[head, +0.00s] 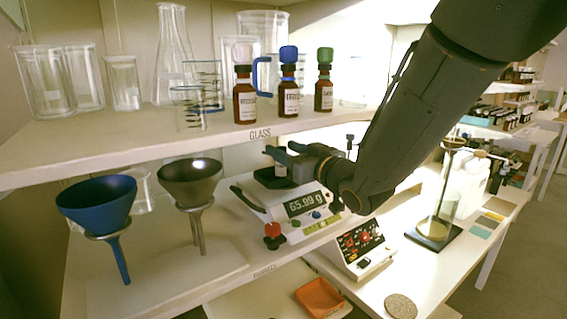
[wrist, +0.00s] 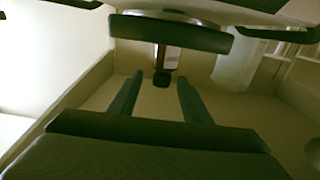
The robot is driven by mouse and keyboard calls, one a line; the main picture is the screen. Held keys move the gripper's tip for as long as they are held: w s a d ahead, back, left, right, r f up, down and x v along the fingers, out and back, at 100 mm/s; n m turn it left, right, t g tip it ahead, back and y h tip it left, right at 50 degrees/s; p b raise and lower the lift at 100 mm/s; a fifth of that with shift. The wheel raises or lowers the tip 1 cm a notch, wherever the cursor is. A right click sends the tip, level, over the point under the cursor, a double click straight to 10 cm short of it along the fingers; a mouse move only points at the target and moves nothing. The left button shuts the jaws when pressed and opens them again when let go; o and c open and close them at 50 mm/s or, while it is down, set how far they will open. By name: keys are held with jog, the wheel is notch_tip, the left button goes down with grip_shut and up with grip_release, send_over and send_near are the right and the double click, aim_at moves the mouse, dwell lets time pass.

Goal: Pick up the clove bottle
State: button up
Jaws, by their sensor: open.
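My gripper (head: 277,152) is open over the black pan of the balance (head: 272,180) on the lower shelf. A small bottle with a pale label (head: 281,169) stands on the pan by the fingers. In the wrist view, a brown bottle with a white label and black cap (wrist: 172,58) shows beyond and between the open fingertips (wrist: 160,77); a dark bar hides part of it. I cannot read which scent it holds.
Clear beakers (head: 45,82) and a flask (head: 174,60) stand on the upper shelf, whose front edge (head: 200,150) is close above my gripper. A blue funnel (head: 97,200) and a grey funnel (head: 191,180) stand to the left. A second instrument (head: 355,248) stands to the right.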

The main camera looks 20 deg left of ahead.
jog(key=shift+p+x, duration=1.15)
jog(key=shift+x, duration=1.55)
jog(key=shift+f, duration=0.1)
